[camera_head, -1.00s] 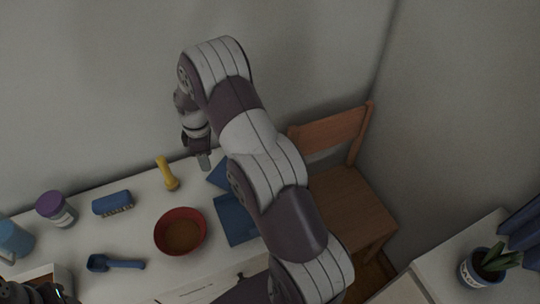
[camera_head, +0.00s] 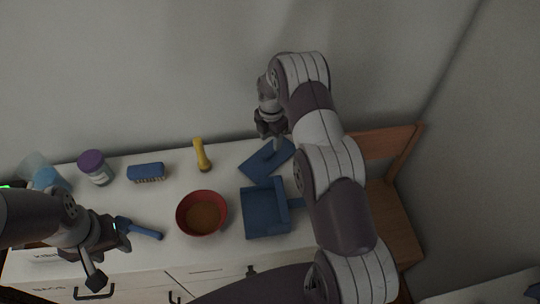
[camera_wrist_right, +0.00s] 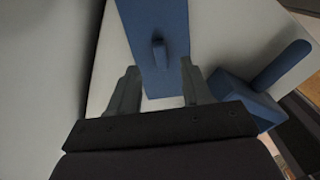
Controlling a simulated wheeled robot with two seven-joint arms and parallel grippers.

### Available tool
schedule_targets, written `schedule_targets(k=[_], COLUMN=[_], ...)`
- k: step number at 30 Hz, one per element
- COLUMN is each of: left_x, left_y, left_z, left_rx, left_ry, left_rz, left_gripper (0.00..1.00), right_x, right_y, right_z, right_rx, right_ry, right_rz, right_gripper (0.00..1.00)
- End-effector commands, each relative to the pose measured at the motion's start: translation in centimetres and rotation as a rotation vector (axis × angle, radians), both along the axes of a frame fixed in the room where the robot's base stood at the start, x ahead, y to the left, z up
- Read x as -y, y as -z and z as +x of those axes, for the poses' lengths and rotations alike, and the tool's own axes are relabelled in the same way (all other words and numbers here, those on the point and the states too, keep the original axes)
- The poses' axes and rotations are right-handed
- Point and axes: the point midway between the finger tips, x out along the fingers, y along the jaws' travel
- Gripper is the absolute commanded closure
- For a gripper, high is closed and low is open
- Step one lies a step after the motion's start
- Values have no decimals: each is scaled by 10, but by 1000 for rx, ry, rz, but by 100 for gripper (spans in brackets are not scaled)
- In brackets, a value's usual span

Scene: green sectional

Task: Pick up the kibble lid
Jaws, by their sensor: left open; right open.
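The kibble lid seems to be the flat blue panel (camera_head: 258,166) with a small upright knob, lying at the back of the table. In the right wrist view the blue panel (camera_wrist_right: 155,22) runs ahead of the fingers, its knob standing roughly midway between their lines. My right gripper (camera_head: 275,140) is just above the panel. In the wrist view, the right gripper (camera_wrist_right: 160,88) is open and empty, fingers on either side of the panel. My left gripper (camera_head: 107,252) is open beside the blue scoop (camera_head: 146,231); I cannot tell whether they touch.
A blue dustpan (camera_head: 262,218) lies in front of the panel; it also shows in the wrist view (camera_wrist_right: 240,98). A red bowl (camera_head: 184,215) with brown contents, a yellow-handled tool (camera_head: 202,153), a blue brush (camera_head: 146,172) and a purple-lidded jar (camera_head: 95,168) stand nearby. A wooden chair (camera_head: 390,141) is at right.

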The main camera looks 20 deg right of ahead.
Motion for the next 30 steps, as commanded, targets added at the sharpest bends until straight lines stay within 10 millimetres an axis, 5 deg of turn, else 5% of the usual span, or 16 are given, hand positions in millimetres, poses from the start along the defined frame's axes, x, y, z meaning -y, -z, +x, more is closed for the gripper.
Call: schedule_targets(k=[10, 18, 23, 30], left_x=[0, 0, 0, 0], left_y=[-25, -24, -24, -24], left_z=[0, 0, 0, 0], left_rx=[0, 0, 0, 0], left_ry=[0, 0, 0, 0], left_rz=[0, 0, 0, 0], left_gripper=[50, 50, 50, 50], right_x=[-7, -7, -7, -7], right_y=[52, 61, 60, 60], right_z=[-4, -3, -3, -3], right_rx=[-1, 1, 1, 1], right_ry=[1, 1, 2, 2], right_rz=[0, -1, -1, -1], right_gripper=[51, 51, 100, 100])
